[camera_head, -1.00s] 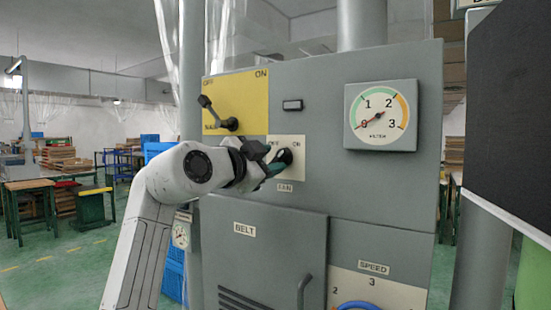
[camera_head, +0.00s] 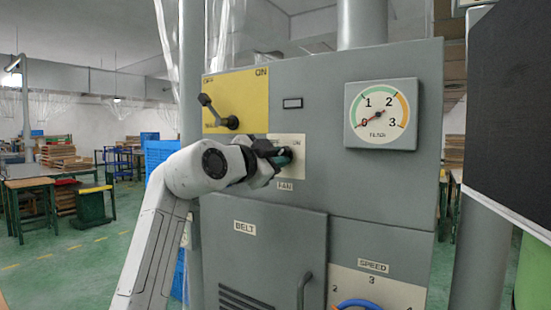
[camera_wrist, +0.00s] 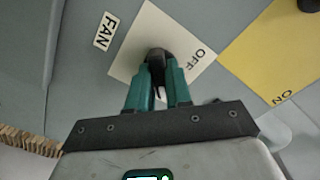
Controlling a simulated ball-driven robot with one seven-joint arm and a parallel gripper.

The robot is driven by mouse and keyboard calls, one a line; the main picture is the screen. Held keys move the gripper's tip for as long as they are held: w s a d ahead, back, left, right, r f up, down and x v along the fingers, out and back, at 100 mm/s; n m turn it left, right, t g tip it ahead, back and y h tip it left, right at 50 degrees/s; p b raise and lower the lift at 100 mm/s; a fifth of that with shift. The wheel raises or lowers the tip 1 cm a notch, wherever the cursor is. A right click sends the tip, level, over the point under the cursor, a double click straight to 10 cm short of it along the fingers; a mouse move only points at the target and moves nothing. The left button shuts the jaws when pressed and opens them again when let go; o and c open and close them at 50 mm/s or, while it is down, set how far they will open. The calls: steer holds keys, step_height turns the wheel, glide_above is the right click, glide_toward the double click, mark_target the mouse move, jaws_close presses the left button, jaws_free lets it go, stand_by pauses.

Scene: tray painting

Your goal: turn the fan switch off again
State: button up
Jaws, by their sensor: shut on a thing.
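The fan switch is a dark knob (camera_wrist: 157,58) on a cream plate (camera_wrist: 146,30) marked OFF and ON, with a FAN label (camera_head: 285,186) below it in the head view. My gripper (camera_wrist: 158,72) is shut on the knob, with one green finger on each side in the wrist view. In the head view my gripper (camera_head: 283,158) is in front of the plate and covers its OFF word and most of the knob. The exact angle of the knob is hard to tell.
A yellow plate (camera_head: 252,95) with a dark lever (camera_head: 213,109) is above the fan plate. A round FILTER gauge (camera_head: 381,114) reads near 0. The BELT door (camera_head: 262,255) and a blue SPEED dial (camera_head: 359,304) are below. A dark panel (camera_head: 510,110) stands at the right.

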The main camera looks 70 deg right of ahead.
jaws_close()
steer(key=n+p, duration=0.2)
steer(key=n, duration=0.1)
steer(key=n+p, duration=0.2)
steer(key=n, duration=0.1)
steer(key=n+p, duration=0.3)
steer(key=shift+r, duration=0.25)
steer(key=n+p, duration=0.4)
steer(key=n, duration=0.1)
steer(key=n+p, duration=0.3)
steer(key=shift+f+n, duration=0.1)
steer(key=shift+n, duration=0.3)
steer(key=shift+p, duration=0.3)
steer(key=o, duration=0.7)
jaws_free()
steer(key=shift+d+f, duration=0.1)
steer(key=shift+d, duration=0.05)
steer(key=shift+o, duration=0.3)
